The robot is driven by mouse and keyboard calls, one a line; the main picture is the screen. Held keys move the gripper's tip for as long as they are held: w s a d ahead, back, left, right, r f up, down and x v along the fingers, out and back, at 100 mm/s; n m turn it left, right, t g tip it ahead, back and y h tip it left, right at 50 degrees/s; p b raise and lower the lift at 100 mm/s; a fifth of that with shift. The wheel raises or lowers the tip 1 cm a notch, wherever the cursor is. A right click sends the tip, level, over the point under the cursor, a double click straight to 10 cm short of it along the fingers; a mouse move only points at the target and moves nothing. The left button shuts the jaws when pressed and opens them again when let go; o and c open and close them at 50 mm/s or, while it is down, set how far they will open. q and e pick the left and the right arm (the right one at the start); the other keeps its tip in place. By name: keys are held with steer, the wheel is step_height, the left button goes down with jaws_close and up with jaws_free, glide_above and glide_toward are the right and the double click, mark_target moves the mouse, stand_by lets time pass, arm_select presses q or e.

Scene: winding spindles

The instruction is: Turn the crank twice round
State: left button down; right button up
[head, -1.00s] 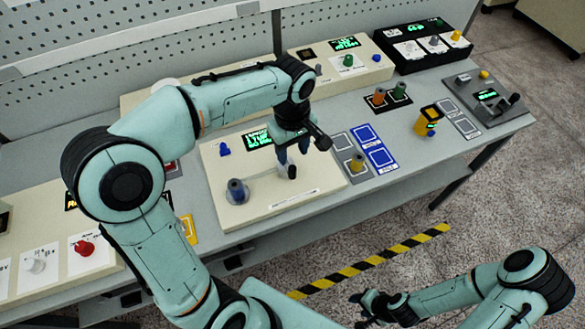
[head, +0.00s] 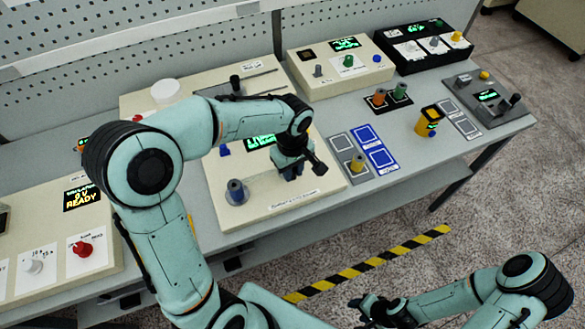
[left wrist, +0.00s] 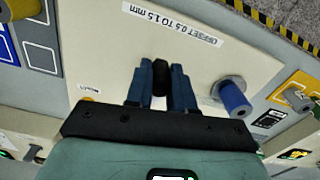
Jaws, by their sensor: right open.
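The winding unit (head: 326,181) is a cream box with a green display (head: 260,141). It carries a grey-blue spindle (head: 237,192), which also shows in the left wrist view (left wrist: 232,97). The crank's black knob (left wrist: 160,76) shows between the blue fingers of my left gripper (left wrist: 160,82); the fingers look closed on its sides. My right gripper (head: 374,306) is open and empty, away from the bench at the bottom.
Blue and grey marked pads (head: 377,150) with a yellow-topped spindle (head: 357,163) lie right of the unit. Other control boxes stand behind (head: 325,80) and at the left (head: 100,262). A striped floor line (head: 370,264) runs in front of the bench.

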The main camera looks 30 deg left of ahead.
arm_select(q)
steer(key=shift+s+a, duration=0.1)
arm_select(e)
steer(key=shift+s+f, duration=0.15)
